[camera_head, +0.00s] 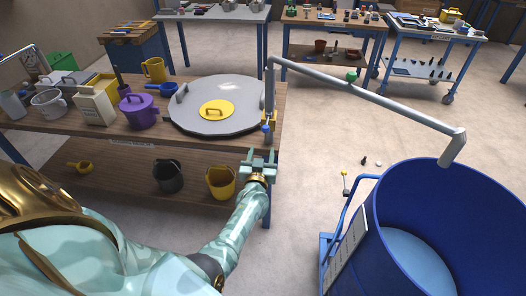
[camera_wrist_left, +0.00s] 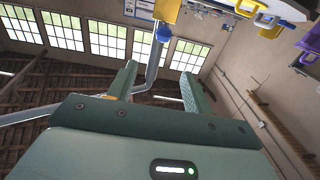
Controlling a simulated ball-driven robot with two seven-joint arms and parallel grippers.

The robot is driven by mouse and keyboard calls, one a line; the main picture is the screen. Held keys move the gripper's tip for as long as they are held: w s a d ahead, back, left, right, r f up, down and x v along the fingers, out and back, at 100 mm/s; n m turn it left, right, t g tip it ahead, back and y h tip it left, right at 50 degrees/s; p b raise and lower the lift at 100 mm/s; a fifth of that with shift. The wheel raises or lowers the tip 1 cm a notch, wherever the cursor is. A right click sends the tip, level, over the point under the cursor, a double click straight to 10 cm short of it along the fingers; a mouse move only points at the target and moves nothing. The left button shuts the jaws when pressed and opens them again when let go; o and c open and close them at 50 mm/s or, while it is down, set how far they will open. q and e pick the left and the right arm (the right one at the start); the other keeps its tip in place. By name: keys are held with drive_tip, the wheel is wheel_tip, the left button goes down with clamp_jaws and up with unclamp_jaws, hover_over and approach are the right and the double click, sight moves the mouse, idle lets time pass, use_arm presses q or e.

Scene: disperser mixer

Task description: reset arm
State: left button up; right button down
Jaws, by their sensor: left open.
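My left gripper (camera_head: 259,160) is raised beside the right front corner of the wooden workbench (camera_head: 55,143). It points up and away from me, just below a blue-handled fitting (camera_head: 267,130) at the foot of the grey pipe (camera_head: 395,102). In the left wrist view its two green fingers (camera_wrist_left: 158,85) are apart, with nothing held between them. The pipe and a blue part (camera_wrist_left: 163,34) show beyond the fingers. My right gripper is not in view.
A large grey round lid (camera_head: 200,124) with a yellow disc lies on the bench, near a purple pot (camera_head: 138,112). A yellow bucket (camera_head: 221,182) stands on the lower shelf. A big blue tank (camera_head: 372,222) stands right under the pipe's outlet. Floor between bench and tank is mostly clear.

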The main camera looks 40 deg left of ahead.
use_arm(q)
drive_tip(key=shift+w+a+f, duration=0.1)
drive_tip(key=shift+f, duration=0.05)
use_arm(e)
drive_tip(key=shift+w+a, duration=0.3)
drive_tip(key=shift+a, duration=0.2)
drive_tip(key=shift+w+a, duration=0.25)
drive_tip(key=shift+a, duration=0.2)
